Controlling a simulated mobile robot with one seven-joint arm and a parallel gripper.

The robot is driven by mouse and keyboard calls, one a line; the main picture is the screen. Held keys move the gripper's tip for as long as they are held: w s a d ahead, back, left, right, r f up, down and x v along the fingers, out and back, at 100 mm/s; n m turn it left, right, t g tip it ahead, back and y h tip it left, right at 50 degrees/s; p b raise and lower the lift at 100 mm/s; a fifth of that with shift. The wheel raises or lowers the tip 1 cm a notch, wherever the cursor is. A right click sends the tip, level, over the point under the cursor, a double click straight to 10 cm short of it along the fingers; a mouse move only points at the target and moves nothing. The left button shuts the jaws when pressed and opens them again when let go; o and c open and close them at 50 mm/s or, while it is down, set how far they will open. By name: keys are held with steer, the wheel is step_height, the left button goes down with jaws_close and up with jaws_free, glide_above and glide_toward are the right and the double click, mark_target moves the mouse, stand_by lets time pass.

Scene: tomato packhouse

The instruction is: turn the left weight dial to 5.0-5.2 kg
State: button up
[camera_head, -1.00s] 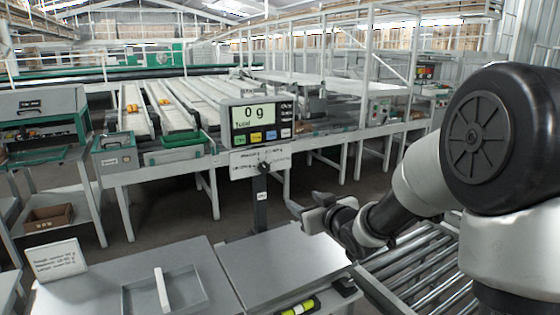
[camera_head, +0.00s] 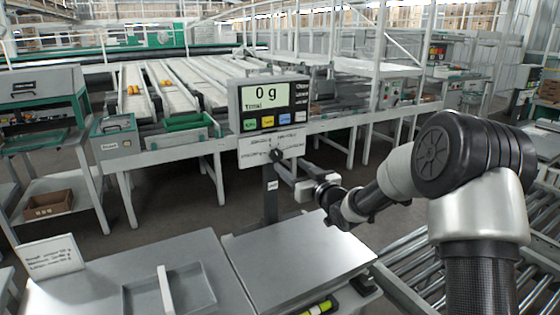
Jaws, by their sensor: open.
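A dark round knob (camera_head: 277,155) sits on a white labelled plate (camera_head: 254,152) under the scale's display. I see only this one knob, and cannot tell whether it is the left weight dial. The print and any kilogram marks on the plate are too small to read. My gripper (camera_head: 284,171) is open and points at the plate from the right. Its fingertips appear just below and beside the knob; I cannot tell whether they touch it. Part of the plate's right side is behind the fingers.
The display (camera_head: 268,103) reads 0 g above coloured buttons. The bare steel scale platform (camera_head: 297,255) lies below my gripper. A grey tray (camera_head: 200,290) and a printed card (camera_head: 50,257) stand on the bench to the left. A roller conveyor (camera_head: 425,270) lies to the right.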

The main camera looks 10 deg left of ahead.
mark_target(278, 156)
steer(key=b+x, duration=0.1)
steer(key=x, duration=0.7)
steer(key=shift+a, duration=0.1)
steer(key=shift+c, duration=0.3)
steer(key=c, duration=1)
